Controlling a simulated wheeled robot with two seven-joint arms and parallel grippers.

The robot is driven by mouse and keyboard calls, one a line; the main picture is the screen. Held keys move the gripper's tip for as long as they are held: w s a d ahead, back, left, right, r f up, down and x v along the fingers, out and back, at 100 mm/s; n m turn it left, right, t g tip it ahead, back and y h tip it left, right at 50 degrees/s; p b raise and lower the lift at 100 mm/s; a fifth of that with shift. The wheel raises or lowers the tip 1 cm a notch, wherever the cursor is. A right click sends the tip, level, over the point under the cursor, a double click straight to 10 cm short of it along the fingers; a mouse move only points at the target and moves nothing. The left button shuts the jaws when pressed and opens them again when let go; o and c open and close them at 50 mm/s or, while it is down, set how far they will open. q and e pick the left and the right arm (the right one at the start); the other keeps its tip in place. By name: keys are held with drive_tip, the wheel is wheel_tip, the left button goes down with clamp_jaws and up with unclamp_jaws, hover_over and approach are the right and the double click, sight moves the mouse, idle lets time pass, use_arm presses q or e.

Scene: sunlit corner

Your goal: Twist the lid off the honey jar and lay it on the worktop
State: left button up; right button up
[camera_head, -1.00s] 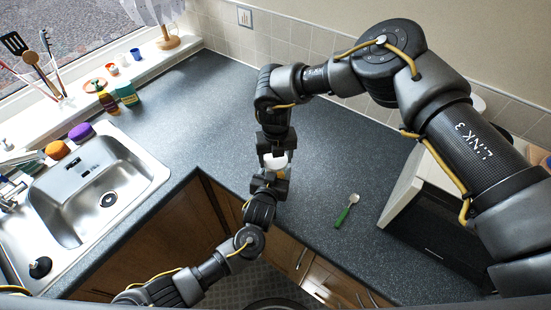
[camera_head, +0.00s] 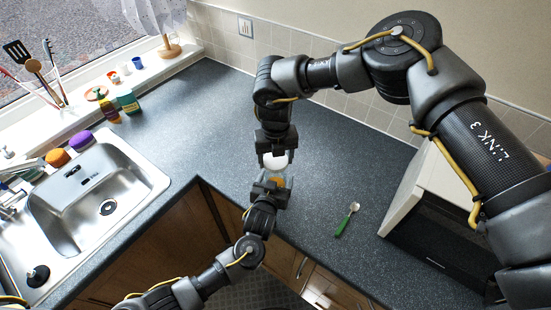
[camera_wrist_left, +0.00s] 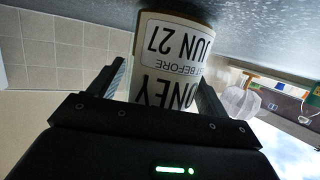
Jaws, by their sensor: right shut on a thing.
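The honey jar shows in the head view as a small amber patch (camera_head: 279,181). In the left wrist view its label (camera_wrist_left: 176,55) appears upside down, reading HONEY and JUN 27. My left gripper (camera_head: 271,186) is at the jar, with fingers either side of it in the left wrist view (camera_wrist_left: 163,80). Whether those fingers press on it is unclear. The white lid (camera_head: 276,160) is just above the amber. My right gripper (camera_head: 275,154) reaches down from above and is shut on the lid. I cannot tell whether lid and jar touch.
A green-handled spoon (camera_head: 347,219) lies on the grey worktop (camera_head: 325,180) to the right, near a dark-fronted appliance (camera_head: 437,245). A sink (camera_head: 95,195) is at left. The worktop behind the grippers is clear.

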use_arm(q)
drive_tip(key=shift+o, duration=1.1)
drive_tip(key=shift+s+a, duration=0.1)
drive_tip(key=shift+s, duration=0.5)
use_arm(e)
drive_tip(key=shift+f, duration=0.2)
use_arm(q)
drive_tip(key=b+v, duration=0.2)
drive_tip(key=v, duration=0.9)
use_arm(e)
drive_tip(key=shift+f, duration=0.95)
